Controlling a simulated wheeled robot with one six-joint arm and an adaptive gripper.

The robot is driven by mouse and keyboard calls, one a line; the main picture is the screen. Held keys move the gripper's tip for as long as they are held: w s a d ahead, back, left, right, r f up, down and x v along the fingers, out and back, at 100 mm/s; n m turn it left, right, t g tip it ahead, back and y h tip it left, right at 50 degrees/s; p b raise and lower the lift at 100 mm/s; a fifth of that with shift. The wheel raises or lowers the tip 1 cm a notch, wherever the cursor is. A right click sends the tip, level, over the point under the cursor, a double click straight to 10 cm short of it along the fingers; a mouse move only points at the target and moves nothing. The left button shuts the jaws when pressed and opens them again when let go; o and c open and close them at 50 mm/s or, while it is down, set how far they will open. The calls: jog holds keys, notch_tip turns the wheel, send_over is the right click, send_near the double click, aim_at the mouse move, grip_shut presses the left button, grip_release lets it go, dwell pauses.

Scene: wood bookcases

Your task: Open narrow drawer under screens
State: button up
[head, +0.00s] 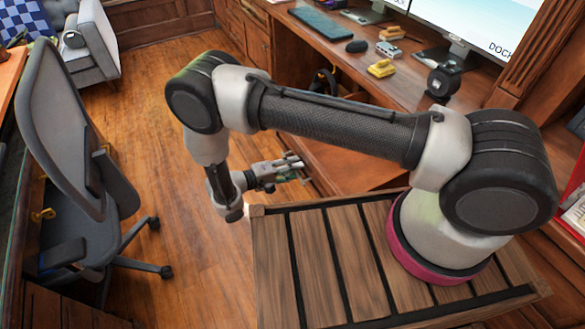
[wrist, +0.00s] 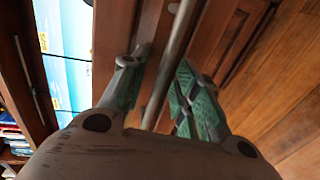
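The screens (head: 490,22) stand on the wooden desk (head: 400,85); one screen also shows at the left of the wrist view (wrist: 66,50). In the wrist view a long grey metal bar (wrist: 180,35), which looks like a drawer handle, runs in front of a brown wooden front (wrist: 150,30). My gripper (wrist: 165,60) is open, with one green-padded finger on each side of the bar. I cannot tell whether either finger touches it. In the head view my gripper (head: 300,168) is low beside the desk front; my arm hides much of that front.
An office chair (head: 75,150) stands at the left, and a grey armchair (head: 85,45) is at the back left. Wooden floor (head: 190,260) lies open between the chair and the desk. A keyboard (head: 320,22), yellow objects and a black mouse (head: 356,46) lie on the desk.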

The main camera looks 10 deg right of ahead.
jog(key=v, duration=1.2)
dwell(0.3)
